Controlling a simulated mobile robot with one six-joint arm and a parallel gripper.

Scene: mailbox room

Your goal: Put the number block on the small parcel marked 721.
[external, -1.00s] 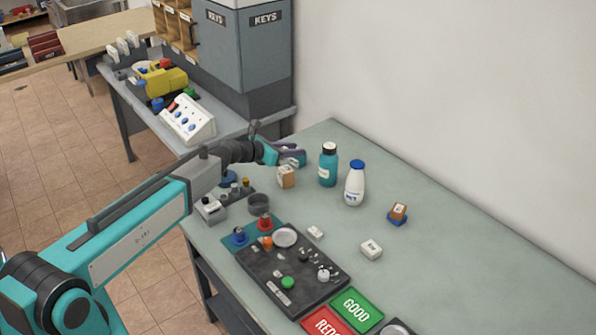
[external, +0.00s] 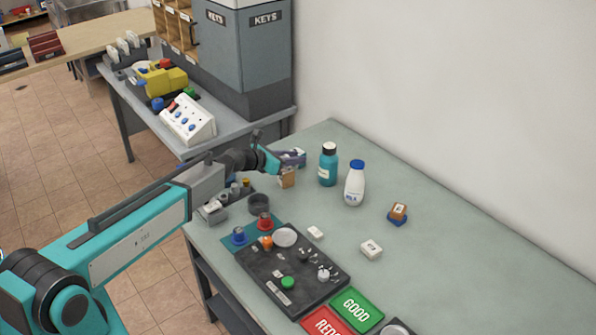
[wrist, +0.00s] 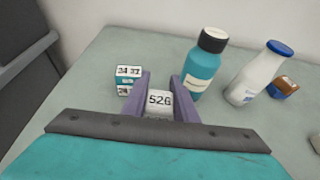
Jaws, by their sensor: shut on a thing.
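My gripper (external: 292,157) is shut at the back of the table, left of the bottles. In the wrist view, its purple fingers (wrist: 159,92) hold a white block (wrist: 158,101) reading about 526. A small brown parcel (external: 287,178) stands just below the gripper in the external view; its label is too small to read. I cannot make out a 721 mark anywhere.
A teal bottle (external: 328,165) and a white bottle (external: 354,184) stand close to the right. A brown cube on a blue base (external: 398,213) and white blocks (external: 371,249) lie further right. A dark tray (external: 306,285) holds several small items.

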